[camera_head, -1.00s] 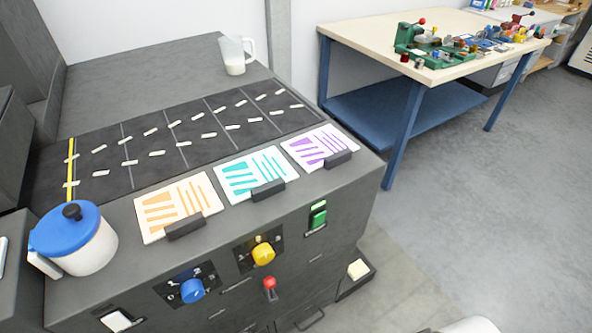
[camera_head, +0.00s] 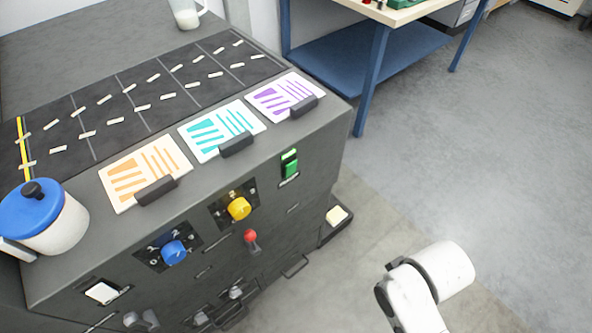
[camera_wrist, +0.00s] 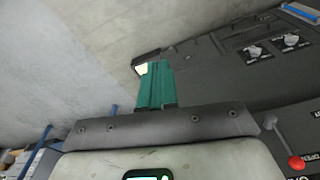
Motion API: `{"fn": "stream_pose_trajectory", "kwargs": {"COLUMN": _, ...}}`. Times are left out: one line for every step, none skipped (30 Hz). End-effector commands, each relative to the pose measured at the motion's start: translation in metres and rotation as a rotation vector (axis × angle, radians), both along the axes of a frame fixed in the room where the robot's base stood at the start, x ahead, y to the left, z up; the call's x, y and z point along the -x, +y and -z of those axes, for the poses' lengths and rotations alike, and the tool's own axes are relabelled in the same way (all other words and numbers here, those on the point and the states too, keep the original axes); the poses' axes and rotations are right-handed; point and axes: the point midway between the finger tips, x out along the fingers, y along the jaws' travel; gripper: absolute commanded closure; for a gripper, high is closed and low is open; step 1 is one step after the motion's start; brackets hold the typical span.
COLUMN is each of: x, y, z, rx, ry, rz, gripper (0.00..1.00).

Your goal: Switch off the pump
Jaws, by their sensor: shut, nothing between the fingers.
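The grey machine (camera_head: 310,150) carries several controls on its front, and no label naming the pump is readable. They include a green rocker switch (camera_head: 290,164), a yellow knob (camera_head: 239,208), a blue knob (camera_head: 173,252), a red-tipped lever (camera_head: 251,237) and a white rocker (camera_head: 102,292). My gripper (camera_wrist: 155,68) shows in the wrist view with its teal fingers shut and empty, apart from the red ball (camera_wrist: 296,162) of a lever at the lower right. The head view shows only my white arm at lower right, not the fingers.
A blue-lidded pot (camera_head: 65,225) stands at the machine's left corner. Three printed cards (camera_head: 145,170) lie along the front edge, and a jug (camera_head: 186,14) stands at the back. A blue-legged table (camera_head: 372,75) is behind. The floor (camera_head: 460,150) to the right is clear.

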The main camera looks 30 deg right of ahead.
Motion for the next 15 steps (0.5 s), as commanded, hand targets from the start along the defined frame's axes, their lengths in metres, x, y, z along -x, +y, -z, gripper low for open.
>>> {"fn": "stream_pose_trajectory", "kwargs": {"x": -0.004, "y": -0.002, "z": 0.001, "rx": 0.012, "ry": -0.021, "rz": -0.011, "gripper": 1.0}}
{"fn": "stream_pose_trajectory", "kwargs": {"x": -0.007, "y": -0.004, "z": 0.002, "rx": 0.022, "ry": -0.039, "rz": -0.021, "gripper": 1.0}}
{"fn": "stream_pose_trajectory", "kwargs": {"x": -0.012, "y": -0.007, "z": 0.003, "rx": 0.038, "ry": -0.069, "rz": -0.035, "gripper": 1.0}}
{"fn": "stream_pose_trajectory", "kwargs": {"x": -0.017, "y": -0.009, "z": 0.004, "rx": 0.053, "ry": -0.096, "rz": -0.05, "gripper": 1.0}}
{"fn": "stream_pose_trajectory", "kwargs": {"x": -0.023, "y": -0.012, "z": 0.004, "rx": 0.07, "ry": -0.125, "rz": -0.065, "gripper": 1.0}}
{"fn": "stream_pose_trajectory", "kwargs": {"x": -0.03, "y": -0.016, "z": 0.004, "rx": 0.096, "ry": -0.166, "rz": -0.09, "gripper": 1.0}}
{"fn": "stream_pose_trajectory", "kwargs": {"x": -0.036, "y": -0.019, "z": 0.004, "rx": 0.118, "ry": -0.199, "rz": -0.109, "gripper": 1.0}}
{"fn": "stream_pose_trajectory", "kwargs": {"x": -0.042, "y": -0.022, "z": 0.004, "rx": 0.14, "ry": -0.231, "rz": -0.131, "gripper": 1.0}}
{"fn": "stream_pose_trajectory", "kwargs": {"x": -0.049, "y": -0.026, "z": 0.003, "rx": 0.171, "ry": -0.274, "rz": -0.16, "gripper": 1.0}}
{"fn": "stream_pose_trajectory", "kwargs": {"x": -0.055, "y": -0.028, "z": 0.001, "rx": 0.195, "ry": -0.307, "rz": -0.183, "gripper": 1.0}}
{"fn": "stream_pose_trajectory", "kwargs": {"x": -0.061, "y": -0.031, "z": 0.0, "rx": 0.219, "ry": -0.338, "rz": -0.206, "gripper": 1.0}}
{"fn": "stream_pose_trajectory", "kwargs": {"x": -0.068, "y": -0.034, "z": -0.003, "rx": 0.253, "ry": -0.381, "rz": -0.238, "gripper": 1.0}}
{"fn": "stream_pose_trajectory", "kwargs": {"x": -0.073, "y": -0.036, "z": -0.005, "rx": 0.279, "ry": -0.412, "rz": -0.263, "gripper": 1.0}}
{"fn": "stream_pose_trajectory", "kwargs": {"x": -0.078, "y": -0.038, "z": -0.007, "rx": 0.306, "ry": -0.442, "rz": -0.287, "gripper": 1.0}}
{"fn": "stream_pose_trajectory", "kwargs": {"x": -0.085, "y": -0.04, "z": -0.011, "rx": 0.341, "ry": -0.483, "rz": -0.322, "gripper": 1.0}}
